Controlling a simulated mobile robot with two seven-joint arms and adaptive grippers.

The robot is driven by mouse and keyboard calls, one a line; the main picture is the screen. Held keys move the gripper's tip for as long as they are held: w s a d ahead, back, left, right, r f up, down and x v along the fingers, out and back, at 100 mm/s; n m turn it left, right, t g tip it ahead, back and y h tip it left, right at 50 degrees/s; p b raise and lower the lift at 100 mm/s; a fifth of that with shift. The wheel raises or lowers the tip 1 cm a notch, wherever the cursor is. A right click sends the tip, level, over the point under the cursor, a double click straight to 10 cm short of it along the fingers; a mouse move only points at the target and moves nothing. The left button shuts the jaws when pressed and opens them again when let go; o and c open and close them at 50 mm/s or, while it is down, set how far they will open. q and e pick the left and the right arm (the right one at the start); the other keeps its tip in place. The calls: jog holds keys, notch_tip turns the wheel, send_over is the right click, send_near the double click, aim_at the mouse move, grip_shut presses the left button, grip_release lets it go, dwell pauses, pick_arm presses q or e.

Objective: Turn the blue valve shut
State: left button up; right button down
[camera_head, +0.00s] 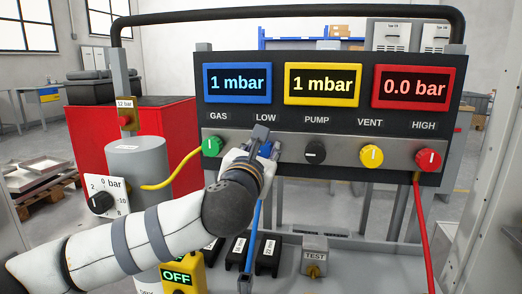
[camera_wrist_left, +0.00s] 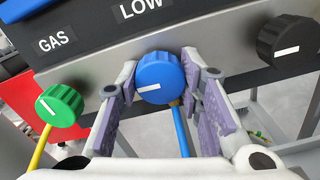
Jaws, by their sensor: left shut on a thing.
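The blue valve (camera_wrist_left: 161,78) is a round knob on the grey strip of the panel, under the label LOW. In the left wrist view, its white mark points left and slightly down. My left gripper (camera_wrist_left: 160,70) is closed around it, one finger at each side. In the head view, my left gripper (camera_head: 262,152) and wrist cover most of the blue valve (camera_head: 266,149). A blue hose (camera_wrist_left: 180,132) runs down from below the valve. My right gripper is in neither view.
The green knob (camera_head: 211,145) is left of the blue one; black (camera_head: 315,153), yellow (camera_head: 371,156) and red (camera_head: 428,160) knobs are to the right. Displays above read 1 mbar, 1 mbar and 0.0 bar. A grey cylinder (camera_head: 137,160) stands left, near my arm.

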pick_arm(q)
jog(key=m+p, duration=0.1)
jog(key=m, duration=0.1)
jog(key=m+p, duration=0.1)
jog(key=shift+r+m, duration=0.3)
jog(key=shift+m, duration=0.1)
jog(key=m+p, duration=0.3)
jog(key=m, duration=0.2)
jog(key=m+p, duration=0.2)
jog(key=m, duration=0.3)
jog(key=shift+m+p, duration=0.3)
jog(key=shift+p, duration=0.1)
jog(key=shift+f+m+p, duration=0.15)
jog(key=shift+m+p, duration=0.3)
jog(key=shift+m, duration=0.95)
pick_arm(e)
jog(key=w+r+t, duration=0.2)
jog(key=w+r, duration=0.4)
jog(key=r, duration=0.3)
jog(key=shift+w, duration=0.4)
pick_arm(q)
jog(key=shift+f, duration=0.1)
jog(key=o, duration=1.2)
